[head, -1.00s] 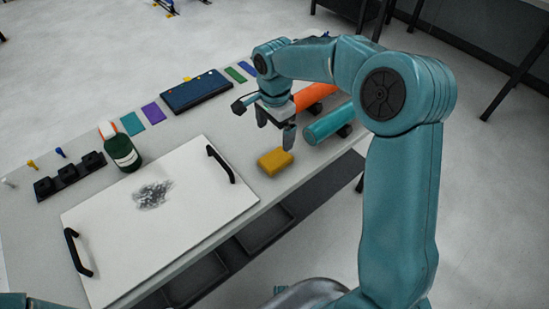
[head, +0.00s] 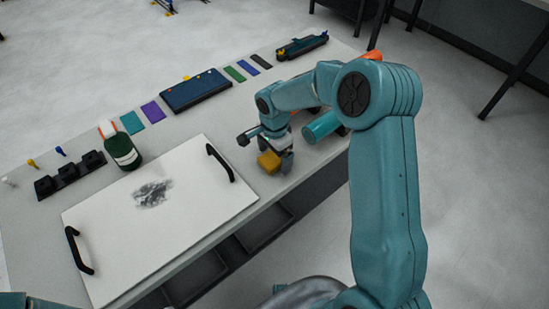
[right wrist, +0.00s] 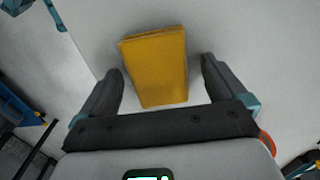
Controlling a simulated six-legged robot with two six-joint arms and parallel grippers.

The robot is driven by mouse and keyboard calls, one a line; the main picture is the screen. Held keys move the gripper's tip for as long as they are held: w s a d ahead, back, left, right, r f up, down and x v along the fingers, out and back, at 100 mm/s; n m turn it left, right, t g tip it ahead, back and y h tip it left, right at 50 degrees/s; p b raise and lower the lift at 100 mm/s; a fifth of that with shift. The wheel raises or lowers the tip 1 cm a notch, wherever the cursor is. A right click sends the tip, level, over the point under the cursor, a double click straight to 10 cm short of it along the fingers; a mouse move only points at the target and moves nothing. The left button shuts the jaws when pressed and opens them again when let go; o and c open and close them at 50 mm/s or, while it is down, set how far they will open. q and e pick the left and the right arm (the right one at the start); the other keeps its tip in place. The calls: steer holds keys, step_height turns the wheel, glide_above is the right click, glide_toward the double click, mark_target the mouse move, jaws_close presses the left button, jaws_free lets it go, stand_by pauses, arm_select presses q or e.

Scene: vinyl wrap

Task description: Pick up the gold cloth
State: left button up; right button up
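The gold cloth (head: 269,162) is a small folded yellow block on the table, right of the white panel. It also shows in the right wrist view (right wrist: 156,66), lying ahead of and partly between the fingers. My right gripper (head: 272,168) is low over the cloth. In the right wrist view its two fingers (right wrist: 163,82) are spread, one on each side of the cloth, with a gap on both sides. Part of the cloth is hidden by the gripper in the head view. My left gripper is not in view.
A white panel (head: 110,230) with black handles and a dark smudge lies left of the cloth. A teal roll (head: 322,127) lies close behind the gripper.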

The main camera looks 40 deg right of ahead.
mark_target(275, 156)
steer(key=c, duration=1)
steer(key=shift+r, duration=0.15)
step_height(275, 156, up, 20)
steer(key=shift+f+p, duration=0.1)
steer(key=shift+p, duration=0.25)
